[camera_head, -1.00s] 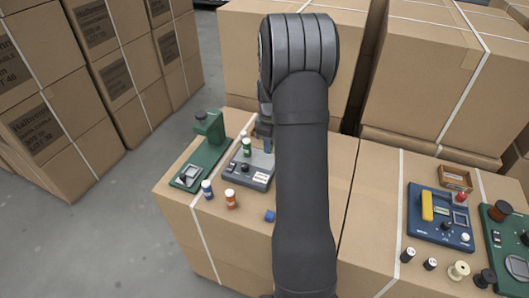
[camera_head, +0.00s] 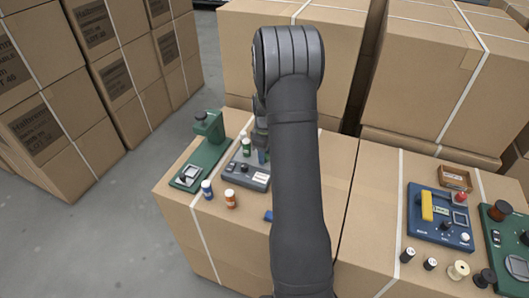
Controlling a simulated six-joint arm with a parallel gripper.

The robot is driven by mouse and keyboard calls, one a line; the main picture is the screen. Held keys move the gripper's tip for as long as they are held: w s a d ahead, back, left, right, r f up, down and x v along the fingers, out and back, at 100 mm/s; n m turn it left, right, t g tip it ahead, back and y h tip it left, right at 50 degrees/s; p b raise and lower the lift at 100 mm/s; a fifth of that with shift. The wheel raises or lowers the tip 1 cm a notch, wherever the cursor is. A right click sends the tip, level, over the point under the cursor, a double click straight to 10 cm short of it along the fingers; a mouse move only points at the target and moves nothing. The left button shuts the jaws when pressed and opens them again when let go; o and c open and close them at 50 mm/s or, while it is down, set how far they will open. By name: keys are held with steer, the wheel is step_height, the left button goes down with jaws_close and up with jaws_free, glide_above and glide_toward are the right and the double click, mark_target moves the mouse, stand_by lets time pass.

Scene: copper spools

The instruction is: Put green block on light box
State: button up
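A small green spool-like piece (camera_head: 246,146) stands at the back of a grey device (camera_head: 256,179) on the left carton. I see no plain green block and cannot tell which thing is the light box. My gripper (camera_head: 261,140) is above the back of the grey device, just right of the green piece, partly hidden by my arm. A small blue piece (camera_head: 262,157) shows just below it. I cannot tell whether the gripper holds this piece or whether its fingers are open.
A green stand device (camera_head: 207,150) is left of the grey one. Blue (camera_head: 207,189) and orange (camera_head: 231,198) spools stand in front. A blue device (camera_head: 440,218) and several spools are at right. Tall cartons (camera_head: 430,75) stand behind.

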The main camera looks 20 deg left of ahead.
steer(key=shift+r, duration=0.15)
step_height(320, 180, up, 12)
stand_by(0.6)
step_height(320, 180, down, 13)
steer(key=shift+r, duration=0.15)
step_height(320, 180, up, 3)
steer(key=shift+f, duration=0.1)
steer(key=shift+r, duration=0.6)
steer(key=shift+f, duration=0.1)
